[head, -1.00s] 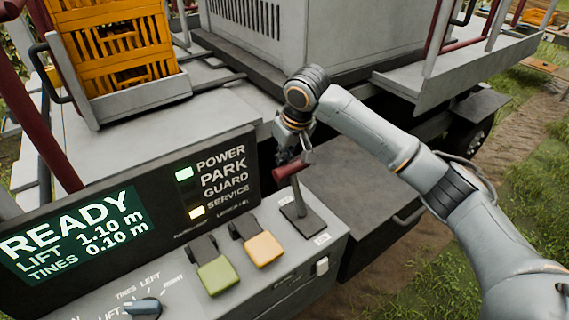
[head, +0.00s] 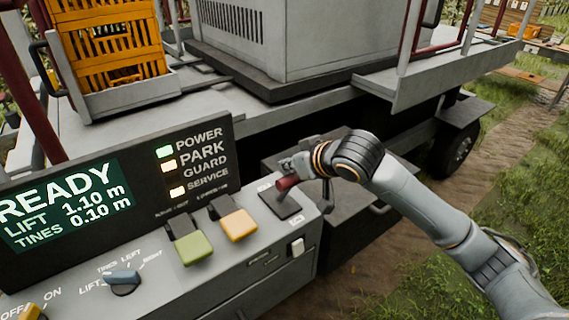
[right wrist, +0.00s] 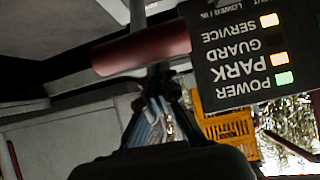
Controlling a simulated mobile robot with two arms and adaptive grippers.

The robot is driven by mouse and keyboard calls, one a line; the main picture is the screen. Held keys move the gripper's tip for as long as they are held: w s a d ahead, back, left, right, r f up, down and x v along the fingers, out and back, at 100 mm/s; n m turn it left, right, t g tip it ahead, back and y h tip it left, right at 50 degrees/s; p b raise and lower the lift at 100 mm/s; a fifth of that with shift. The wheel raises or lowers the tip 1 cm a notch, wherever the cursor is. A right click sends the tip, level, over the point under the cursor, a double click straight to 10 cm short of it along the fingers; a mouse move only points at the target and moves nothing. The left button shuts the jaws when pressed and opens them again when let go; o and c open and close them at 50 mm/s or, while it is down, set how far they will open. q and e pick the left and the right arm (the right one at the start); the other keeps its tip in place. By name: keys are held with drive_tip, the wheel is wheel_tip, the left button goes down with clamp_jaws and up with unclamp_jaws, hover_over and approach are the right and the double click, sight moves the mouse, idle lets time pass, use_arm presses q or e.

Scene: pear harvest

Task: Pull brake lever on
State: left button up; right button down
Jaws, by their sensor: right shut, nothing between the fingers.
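The brake lever has a dark red grip (head: 288,183) on a short shaft. It rises from a dark plate (head: 281,204) at the right end of the console and leans low. My right gripper (head: 294,166) is shut and empty, close against the far side of the grip. In the right wrist view the red grip (right wrist: 142,49) lies crosswise just beyond the shut fingers (right wrist: 157,110); I cannot tell whether they touch. The PARK lamp (head: 168,166) is lit amber. My left gripper is not in view.
The console holds a green pedal-like switch (head: 194,247), an orange one (head: 238,225), a knob (head: 123,281) and a READY display (head: 66,205). An orange crate (head: 112,43) stands behind it. Grass (head: 525,225) lies to the right.

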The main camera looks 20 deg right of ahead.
drive_tip(key=shift+s+d+f+t+b, duration=0.2)
drive_tip(key=shift+s+b, duration=0.1)
drive_tip(key=shift+s, duration=0.1)
drive_tip(key=shift+s+d+f+t+b, duration=0.15)
drive_tip(key=shift+s+d+t+b, duration=0.05)
drive_tip(key=shift+s+b, duration=0.15)
drive_tip(key=shift+s, duration=0.1)
drive_tip(key=shift+f, duration=0.15)
